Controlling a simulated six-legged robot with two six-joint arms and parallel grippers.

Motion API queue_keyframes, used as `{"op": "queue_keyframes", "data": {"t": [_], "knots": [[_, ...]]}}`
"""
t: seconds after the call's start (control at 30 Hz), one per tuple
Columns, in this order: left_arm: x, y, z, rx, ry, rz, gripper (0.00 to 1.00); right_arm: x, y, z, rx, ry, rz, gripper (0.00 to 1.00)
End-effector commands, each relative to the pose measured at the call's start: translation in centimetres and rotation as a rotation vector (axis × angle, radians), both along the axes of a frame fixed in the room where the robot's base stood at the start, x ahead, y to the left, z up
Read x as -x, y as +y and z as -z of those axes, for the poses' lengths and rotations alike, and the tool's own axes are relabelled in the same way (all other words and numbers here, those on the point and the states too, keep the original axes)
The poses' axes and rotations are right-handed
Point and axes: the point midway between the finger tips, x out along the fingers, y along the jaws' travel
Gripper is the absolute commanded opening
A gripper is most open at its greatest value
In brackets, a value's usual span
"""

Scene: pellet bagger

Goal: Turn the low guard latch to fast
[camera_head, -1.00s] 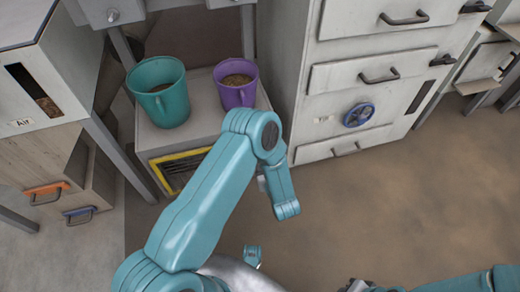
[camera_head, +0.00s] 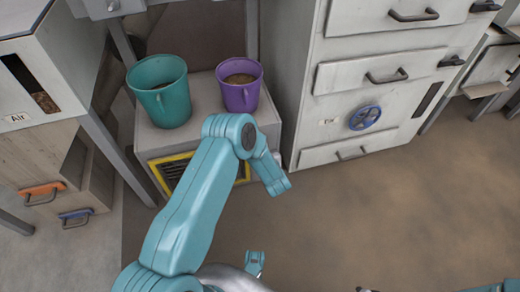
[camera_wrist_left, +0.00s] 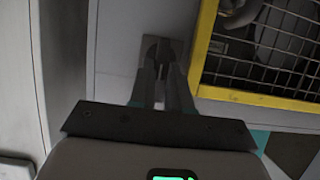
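The low guard is a dark mesh in a yellow frame (camera_head: 172,178) on the front of the low grey box, partly hidden by my left arm. In the left wrist view its yellow frame (camera_wrist_left: 203,45) is at the right. A small grey latch plate (camera_wrist_left: 148,88) is on the pale panel just left of that frame. My left gripper (camera_wrist_left: 161,48) reaches over the plate, its dark fingertips close together there. Whether they touch or hold the latch handle is unclear; the tips cover it. In the head view the left gripper is hidden behind its arm. Only a sliver of my right gripper (camera_head: 364,289) shows at the bottom edge.
A teal mug (camera_head: 158,92) and a purple mug (camera_head: 239,84) with brown contents stand on the box top (camera_head: 205,95). A grey cabinet with drawers and a blue handwheel (camera_head: 364,118) is to the right. Drawers with orange and blue handles (camera_head: 76,217) are left. Brown floor is clear.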

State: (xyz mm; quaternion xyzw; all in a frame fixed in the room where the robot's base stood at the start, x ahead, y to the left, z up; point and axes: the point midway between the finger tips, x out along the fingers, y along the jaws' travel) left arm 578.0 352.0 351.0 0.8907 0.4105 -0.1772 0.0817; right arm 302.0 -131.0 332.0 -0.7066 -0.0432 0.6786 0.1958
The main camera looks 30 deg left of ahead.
Motion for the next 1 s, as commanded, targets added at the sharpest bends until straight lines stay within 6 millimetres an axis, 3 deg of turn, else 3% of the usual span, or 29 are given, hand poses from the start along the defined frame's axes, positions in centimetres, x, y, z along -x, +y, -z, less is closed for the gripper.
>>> {"op": "queue_keyframes", "data": {"t": [0.53,1.0], "knots": [[0.2,0.2,0.1,0.054,-0.061,-0.001,0.00,0.0,0.0,0.3,0.000,-0.001,0.001,0.00],[0.9,0.7,0.6,0.314,-0.365,0.000,0.00,-0.6,-0.3,2.1,0.004,-0.016,0.011,0.00]]}}
